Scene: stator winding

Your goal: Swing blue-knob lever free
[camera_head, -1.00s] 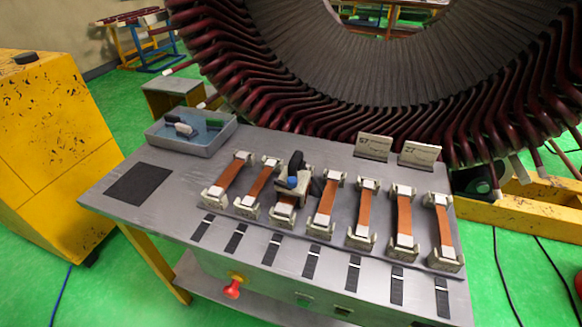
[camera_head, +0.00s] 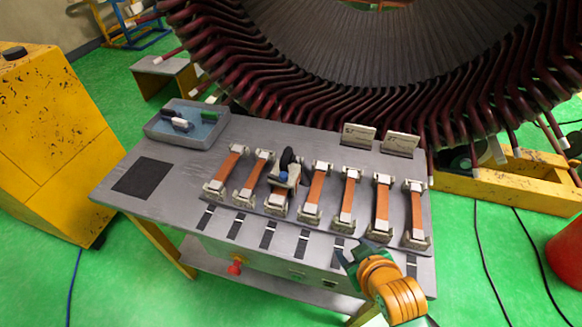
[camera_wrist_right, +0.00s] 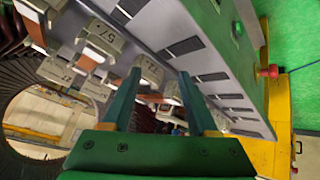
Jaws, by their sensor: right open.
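The blue knob (camera_head: 284,177) sits on a small grey clamp device with a dark round part, mounted over the third copper bar from the left on the table. The lever itself is too small to make out clearly. My right gripper (camera_head: 347,256) has come in at the lower right, over the table's front edge, apart from the knob and to its right. In the right wrist view its two green fingers (camera_wrist_right: 161,76) are spread wide with nothing between them. I cannot clearly pick out the knob in that view. My left gripper is not in view.
Several copper bars in grey holders stand in a row on the grey table (camera_head: 180,207). A blue-grey bin (camera_head: 160,137) with small parts is at the back left, and two label plates (camera_head: 359,134) stand behind the row. The large stator (camera_head: 370,60) rises behind the table.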

